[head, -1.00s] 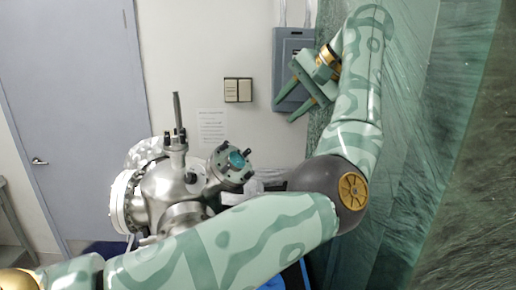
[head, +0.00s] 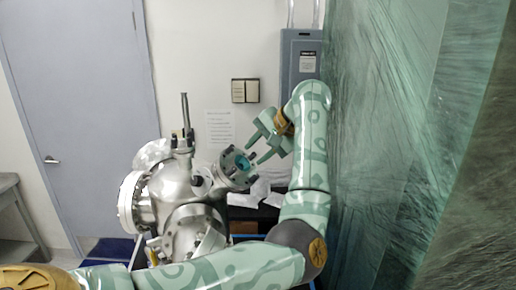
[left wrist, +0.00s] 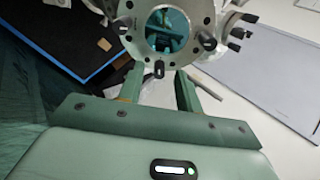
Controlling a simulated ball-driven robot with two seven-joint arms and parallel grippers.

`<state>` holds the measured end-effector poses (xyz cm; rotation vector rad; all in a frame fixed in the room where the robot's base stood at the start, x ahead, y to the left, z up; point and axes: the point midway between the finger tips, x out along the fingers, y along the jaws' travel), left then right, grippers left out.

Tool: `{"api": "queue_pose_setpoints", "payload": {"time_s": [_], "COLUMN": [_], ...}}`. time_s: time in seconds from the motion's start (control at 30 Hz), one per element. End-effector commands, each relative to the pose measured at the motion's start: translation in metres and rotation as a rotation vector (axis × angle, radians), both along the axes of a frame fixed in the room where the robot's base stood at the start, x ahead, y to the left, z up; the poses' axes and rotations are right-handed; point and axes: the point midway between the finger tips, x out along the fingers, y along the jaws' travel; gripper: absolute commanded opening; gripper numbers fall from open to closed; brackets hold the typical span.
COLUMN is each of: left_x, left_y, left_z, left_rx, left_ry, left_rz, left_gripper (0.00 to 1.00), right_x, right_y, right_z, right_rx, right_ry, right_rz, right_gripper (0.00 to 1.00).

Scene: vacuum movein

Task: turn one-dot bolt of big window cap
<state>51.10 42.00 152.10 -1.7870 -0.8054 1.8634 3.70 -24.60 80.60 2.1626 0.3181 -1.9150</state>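The big window cap (head: 236,168) is a round metal flange with a teal glass window and dark bolts around its rim. It sits on a short port of the steel chamber (head: 178,190), facing up and right. In the left wrist view the cap's flange (left wrist: 188,50) fills the top middle, with a bolt (left wrist: 158,68) at its lower edge. No dot marks can be made out on the bolts. My left gripper (head: 256,150) is open and empty, just right of the cap. In the left wrist view its fingers (left wrist: 160,82) are apart, pointing at the flange's lower edge. My right gripper is not in view.
A tall rod (head: 186,112) rises from the chamber's top. A grey electrical box (head: 300,58) hangs on the wall. Green plastic sheeting (head: 400,140) closes off the right side. A dark table with crumpled white material (head: 243,199) lies behind the cap.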

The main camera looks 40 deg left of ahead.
Motion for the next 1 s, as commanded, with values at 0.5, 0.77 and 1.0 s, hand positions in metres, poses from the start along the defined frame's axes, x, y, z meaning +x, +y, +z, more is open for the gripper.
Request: {"api": "queue_pose_setpoints", "payload": {"time_s": [0.5, 0.77, 1.0], "left_x": [-0.0002, 0.0000, -0.0001], "left_y": [0.0025, 0.0024, 0.0026], "left_z": [-0.0037, -0.0050, -0.0042], "left_rx": [-0.001, -0.016, -0.020], "left_ry": [0.000, 0.075, 0.092], "left_rz": [-0.001, -0.085, -0.102], "left_gripper": [0.00, 0.00, 0.00], "right_x": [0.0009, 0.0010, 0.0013], "right_y": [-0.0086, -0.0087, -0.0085], "right_z": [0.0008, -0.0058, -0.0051], "right_rx": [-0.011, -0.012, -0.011], "right_ry": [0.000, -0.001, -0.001], "right_rz": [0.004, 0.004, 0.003], "right_gripper": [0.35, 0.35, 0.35]}}
